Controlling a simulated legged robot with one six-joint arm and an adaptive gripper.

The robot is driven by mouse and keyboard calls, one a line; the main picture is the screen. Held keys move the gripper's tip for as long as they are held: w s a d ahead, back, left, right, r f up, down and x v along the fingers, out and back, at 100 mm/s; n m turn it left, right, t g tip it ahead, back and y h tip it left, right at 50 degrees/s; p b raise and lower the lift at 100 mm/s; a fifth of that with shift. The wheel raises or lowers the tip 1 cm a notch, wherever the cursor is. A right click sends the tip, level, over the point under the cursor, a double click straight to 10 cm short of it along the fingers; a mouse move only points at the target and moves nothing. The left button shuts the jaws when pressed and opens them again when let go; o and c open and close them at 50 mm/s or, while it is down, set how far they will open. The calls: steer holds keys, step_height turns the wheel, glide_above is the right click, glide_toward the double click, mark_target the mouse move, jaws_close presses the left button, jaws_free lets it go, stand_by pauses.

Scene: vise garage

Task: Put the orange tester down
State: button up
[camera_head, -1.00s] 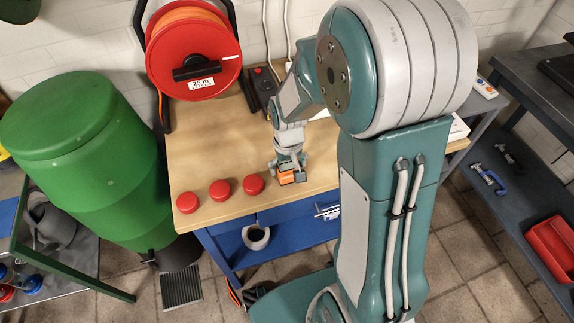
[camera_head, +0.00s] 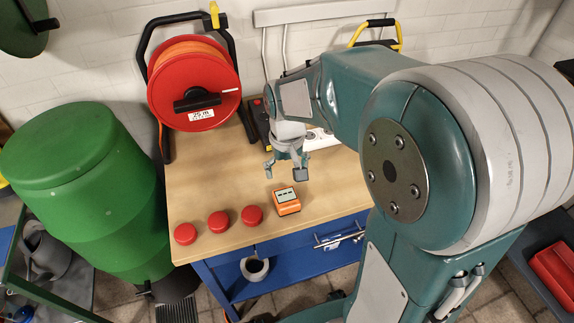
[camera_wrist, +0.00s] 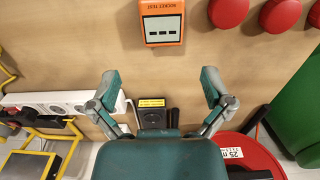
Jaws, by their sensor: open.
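The orange tester (camera_head: 287,201) lies on the wooden bench top near its front edge, to the right of the red knobs. In the wrist view the tester (camera_wrist: 162,22) is at the top centre, its grey display facing up. My gripper (camera_head: 286,174) is above and behind the tester, apart from it. In the wrist view my gripper (camera_wrist: 158,85) has its two fingers spread wide, with nothing between them.
Several red round knobs (camera_head: 219,221) stand along the front left of the bench (camera_head: 205,180). A red cable reel (camera_head: 194,84) stands at the back left. A white power strip (camera_wrist: 65,102) and a black box (camera_wrist: 153,114) lie towards the back. Bare wood surrounds the tester.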

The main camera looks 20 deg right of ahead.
steer(key=s+r+t, duration=0.5)
steer(key=s+r, duration=0.6)
steer(key=s, duration=0.3)
steer(key=shift+s+t, duration=0.3)
steer(key=shift+s, duration=0.05)
